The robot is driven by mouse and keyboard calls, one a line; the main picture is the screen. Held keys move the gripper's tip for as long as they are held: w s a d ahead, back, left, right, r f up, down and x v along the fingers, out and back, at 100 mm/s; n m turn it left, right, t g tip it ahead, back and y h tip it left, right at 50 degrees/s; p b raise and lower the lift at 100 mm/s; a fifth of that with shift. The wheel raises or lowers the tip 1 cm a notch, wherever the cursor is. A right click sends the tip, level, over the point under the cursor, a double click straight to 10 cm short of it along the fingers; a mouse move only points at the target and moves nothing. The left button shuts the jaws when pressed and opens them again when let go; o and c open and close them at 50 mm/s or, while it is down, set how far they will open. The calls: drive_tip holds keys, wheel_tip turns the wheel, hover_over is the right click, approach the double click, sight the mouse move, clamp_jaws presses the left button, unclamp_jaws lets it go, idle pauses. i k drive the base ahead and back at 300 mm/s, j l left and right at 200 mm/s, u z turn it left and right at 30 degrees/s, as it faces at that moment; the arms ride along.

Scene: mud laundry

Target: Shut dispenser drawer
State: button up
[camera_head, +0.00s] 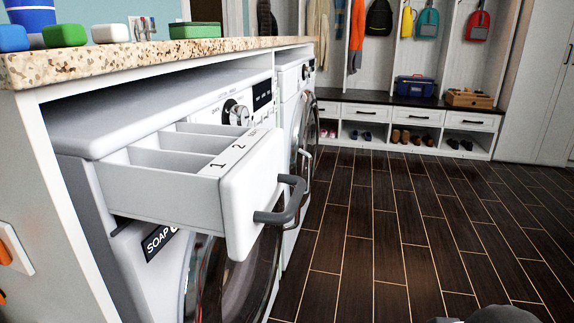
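The dispenser drawer (196,205) is pulled well out of the front of the near white washing machine (150,105). Its white front panel (250,190) bears a dark grey bar handle (288,203). The open top shows several empty-looking compartments, with the marks 1 and 2 near the front. Nothing touches the drawer or its handle. My gripper does not show; only a grey rounded part, likely of my arm, appears at the bottom edge right of centre, apart from the drawer.
A speckled countertop (150,58) with soap-like blocks covers the machines. A second machine (292,95) stands beyond. A bench with shoes (410,120) and hanging bags lines the back wall. The dark plank floor (400,230) right of the machines is clear.

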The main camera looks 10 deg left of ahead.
sight(227, 181)
drive_tip(key=j+u, duration=0.2)
drive_tip(key=u, duration=0.2)
drive_tip(key=j+u, duration=0.2)
drive_tip(key=u, duration=0.2)
